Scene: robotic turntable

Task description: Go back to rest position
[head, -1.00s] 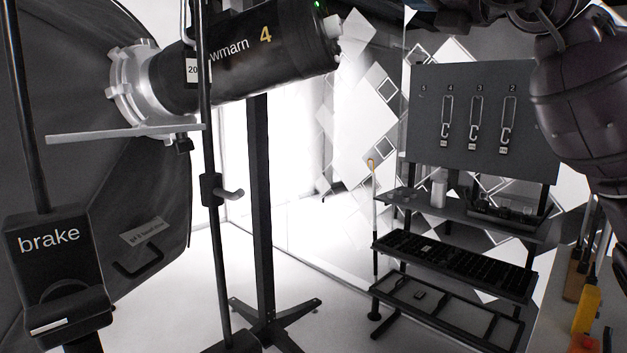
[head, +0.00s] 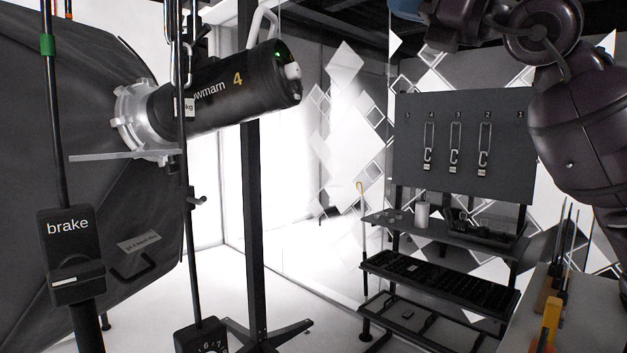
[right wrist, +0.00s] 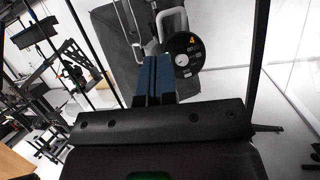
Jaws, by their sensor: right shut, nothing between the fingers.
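My right gripper (right wrist: 153,80) shows in the right wrist view. Its blue fingers are together with nothing between them. Beyond the fingertips is the end of the black studio lamp (right wrist: 186,52) marked 4, apart from them as far as I can tell. In the head view my right arm is folded at the upper right, and its gripper is out of frame. The lamp (head: 225,95) hangs at the upper left of the head view, joined to a large dark softbox (head: 110,190). My left gripper is not in view.
A shelf rack (head: 440,272) with a grey hook panel (head: 462,145) stands at the back right. A grey worktop (head: 570,315) with tools is at the lower right. A brake box (head: 70,235) and stand poles (head: 250,200) are at left. White floor lies between.

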